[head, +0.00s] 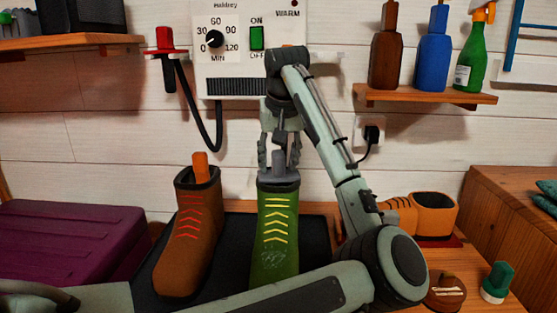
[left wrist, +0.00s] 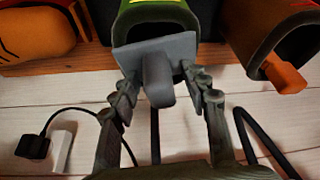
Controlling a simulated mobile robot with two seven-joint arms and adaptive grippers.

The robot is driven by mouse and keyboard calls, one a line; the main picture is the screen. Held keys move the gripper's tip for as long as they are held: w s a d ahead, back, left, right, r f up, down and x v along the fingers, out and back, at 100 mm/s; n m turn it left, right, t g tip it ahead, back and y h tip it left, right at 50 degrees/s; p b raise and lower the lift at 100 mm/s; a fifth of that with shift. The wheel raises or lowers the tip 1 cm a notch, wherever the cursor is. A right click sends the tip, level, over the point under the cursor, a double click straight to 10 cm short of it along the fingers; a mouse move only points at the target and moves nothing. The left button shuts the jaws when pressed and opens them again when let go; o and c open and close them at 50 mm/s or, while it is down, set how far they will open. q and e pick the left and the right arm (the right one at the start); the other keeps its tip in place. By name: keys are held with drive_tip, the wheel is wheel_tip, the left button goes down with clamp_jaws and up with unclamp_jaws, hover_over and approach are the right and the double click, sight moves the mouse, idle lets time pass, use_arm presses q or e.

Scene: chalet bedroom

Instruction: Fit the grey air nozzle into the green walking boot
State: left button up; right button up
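The green walking boot (head: 275,240) stands upright on a black mat, its lace side toward me. The grey air nozzle (head: 278,160) sits at the boot's top opening, its stem pointing up. In the left wrist view the nozzle (left wrist: 157,80) shows a flat plate across the boot's mouth (left wrist: 150,18); how deep it sits is hidden. My left gripper (head: 279,150) points down above the boot. In the left wrist view its fingers (left wrist: 163,92) are spread on either side of the stem, with gaps between. My right gripper is not in view.
A brown boot (head: 185,245) with an orange insert (head: 201,168) stands just left. A dryer box (head: 240,60) hangs on the wall behind, with a hose (head: 208,130). A purple case (head: 65,240) is at left, an orange shoe (head: 432,215) at right. Bottles stand on a shelf (head: 425,95).

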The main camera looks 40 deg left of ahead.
use_arm(q)
drive_tip(key=v, duration=0.7)
drive_tip(key=shift+s+d+r, duration=0.1)
drive_tip(key=shift+r, duration=0.15)
drive_tip(key=shift+f, duration=0.1)
idle(0.4)
